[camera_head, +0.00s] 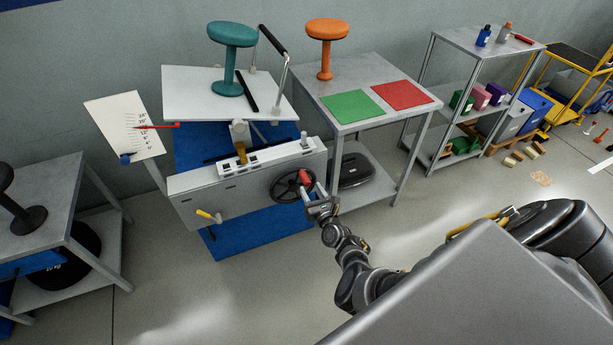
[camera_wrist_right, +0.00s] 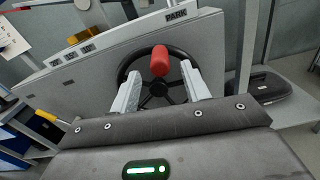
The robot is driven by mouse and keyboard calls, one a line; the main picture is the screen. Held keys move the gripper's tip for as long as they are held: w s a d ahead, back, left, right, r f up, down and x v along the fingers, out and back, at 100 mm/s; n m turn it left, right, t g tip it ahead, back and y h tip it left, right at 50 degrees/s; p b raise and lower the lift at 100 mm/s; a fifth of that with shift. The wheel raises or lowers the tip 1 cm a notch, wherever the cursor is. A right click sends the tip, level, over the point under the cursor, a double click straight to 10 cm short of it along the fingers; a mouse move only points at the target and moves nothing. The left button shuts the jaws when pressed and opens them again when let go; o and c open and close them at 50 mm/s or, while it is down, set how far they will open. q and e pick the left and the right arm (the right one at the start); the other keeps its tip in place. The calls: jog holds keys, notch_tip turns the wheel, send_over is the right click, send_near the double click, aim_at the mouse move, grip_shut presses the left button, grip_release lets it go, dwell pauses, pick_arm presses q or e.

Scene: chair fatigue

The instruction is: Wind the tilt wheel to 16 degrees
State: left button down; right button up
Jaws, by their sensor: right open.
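The black tilt wheel (camera_head: 287,187) with a red knob (camera_head: 304,177) is on the right part of the grey machine front (camera_head: 215,195). In the right wrist view the wheel (camera_wrist_right: 147,89) and its upright red knob (camera_wrist_right: 160,60) lie straight ahead. My right gripper (camera_head: 313,190) is open at the wheel, its two pale fingers (camera_wrist_right: 160,85) on either side of the knob; I cannot tell whether they touch it. The white tilt scale board (camera_head: 125,125) has a red pointer (camera_head: 155,126) near its upper marks; the numbers are too small to read surely. My left gripper is not in view.
A teal stool (camera_head: 231,60) stands on the machine's white top plate (camera_head: 187,85). A table with a green mat (camera_head: 352,106), a red mat (camera_head: 403,95) and an orange stool (camera_head: 326,48) is at right. The floor in front is clear.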

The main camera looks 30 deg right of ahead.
jog(key=s, duration=0.1)
jog(key=s+p, duration=0.1)
jog(key=s, duration=0.1)
jog(key=shift+s+a, duration=0.2)
jog(key=shift+a, duration=0.15)
jog(key=s+a+f+n+g+y, duration=0.1)
jog(key=s+a+f+n+g, duration=0.2)
jog(key=f+n, duration=0.45)
jog(key=s+a+f+n+g+y, duration=0.25)
jog(key=f+n, duration=0.25)
jog(key=n, duration=0.6)
jog(key=s+a+f+n+g, duration=0.2)
jog(key=s+f+n+g, duration=0.15)
jog(key=f+n, duration=0.4)
jog(key=s+f+n+g, duration=0.2)
jog(key=s+n, duration=0.3)
jog(key=s, duration=0.8)
jog(key=s+a+f+n+g, duration=0.1)
jog(key=s+f+n+g, duration=0.2)
jog(key=s, duration=1.1)
jog(key=s+a+f+n+g, duration=0.1)
jog(key=s+f+n, duration=0.5)
jog(key=s, duration=0.8)
jog(key=shift+f+n+g, duration=0.2)
jog(key=shift+n+g, duration=0.5)
jog(key=shift+g, duration=0.2)
